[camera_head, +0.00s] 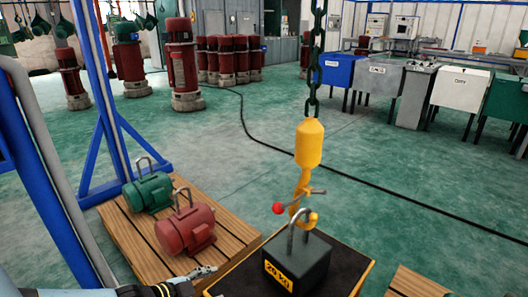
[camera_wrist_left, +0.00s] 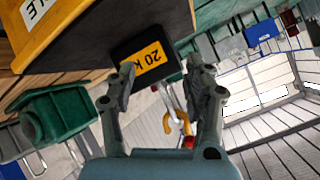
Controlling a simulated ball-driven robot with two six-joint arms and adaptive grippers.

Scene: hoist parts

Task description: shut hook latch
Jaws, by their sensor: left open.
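A yellow hook (camera_head: 308,145) hangs on a dark chain (camera_head: 314,60) in the head view. Its lower curve meets the grey shackle (camera_head: 292,232) of a dark 20 kg weight (camera_head: 300,265). A latch with a red ball (camera_head: 278,208) sticks out left of the hook; a short grey bar (camera_head: 317,191) sticks out right. I cannot tell the latch's exact angle. My left gripper (camera_head: 207,271) is low, left of the weight, and apart from the latch. In the left wrist view its fingers (camera_wrist_left: 161,68) are apart and empty, with the hook (camera_wrist_left: 177,125) and red ball (camera_wrist_left: 188,142) beyond them. My right gripper is not in view.
The weight stands on a black-topped, yellow-edged platform (camera_head: 345,257). A wooden pallet (camera_head: 130,238) on the left carries a green motor (camera_head: 147,190) and a red motor (camera_head: 185,228). A blue frame (camera_head: 105,110) stands at left. The floor behind the hook is open.

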